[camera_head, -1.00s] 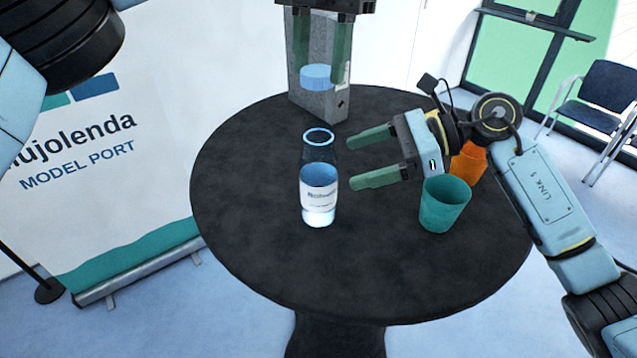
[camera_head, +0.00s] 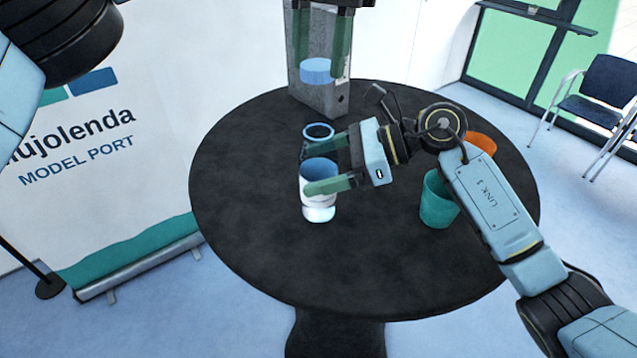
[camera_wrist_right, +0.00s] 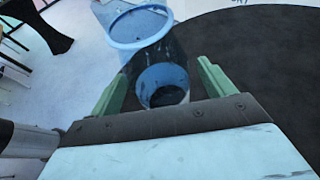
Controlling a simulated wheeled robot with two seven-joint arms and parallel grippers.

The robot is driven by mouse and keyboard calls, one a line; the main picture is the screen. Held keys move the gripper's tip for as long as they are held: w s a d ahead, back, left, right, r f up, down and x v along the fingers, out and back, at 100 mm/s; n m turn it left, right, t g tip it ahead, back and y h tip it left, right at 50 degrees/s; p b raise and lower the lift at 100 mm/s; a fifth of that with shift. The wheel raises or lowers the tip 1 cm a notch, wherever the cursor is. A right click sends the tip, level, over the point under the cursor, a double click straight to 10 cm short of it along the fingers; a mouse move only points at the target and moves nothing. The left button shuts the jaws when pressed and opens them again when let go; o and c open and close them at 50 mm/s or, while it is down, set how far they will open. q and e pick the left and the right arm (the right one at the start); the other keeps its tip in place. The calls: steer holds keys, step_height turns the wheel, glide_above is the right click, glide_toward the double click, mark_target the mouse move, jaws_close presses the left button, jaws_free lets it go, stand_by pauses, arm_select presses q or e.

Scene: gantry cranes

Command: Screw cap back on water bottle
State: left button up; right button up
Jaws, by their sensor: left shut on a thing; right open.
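The water bottle (camera_head: 319,171) stands upright and uncapped on the round black table, its blue-rimmed mouth (camera_head: 318,131) on top. The blue cap (camera_head: 316,71) is between the green fingers of my left gripper (camera_head: 319,50), held above the far part of the table. My right gripper (camera_head: 326,163) is open at the bottle, its green fingers partly covering the bottle's side. In the right wrist view the bottle (camera_wrist_right: 163,82) lies between the two green fingers (camera_wrist_right: 165,88), with its mouth ring (camera_wrist_right: 139,26) nearer the camera. Whether the fingers touch the bottle cannot be told.
A teal cup (camera_head: 438,199) stands right of the bottle, under my right arm. An orange cup (camera_head: 482,143) is behind it, partly hidden. A grey box (camera_head: 325,98) stands at the table's far edge, behind the cap. The table's (camera_head: 260,240) front and left are clear.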

steer(key=c, duration=1.5)
arm_select(q)
steer(key=shift+w+d+f, duration=0.1)
steer(key=shift+w+f, duration=0.05)
steer(key=shift+f, duration=2.3)
steer(key=shift+f, duration=0.1)
steer(key=shift+f, duration=0.8)
steer(key=shift+f, duration=0.55)
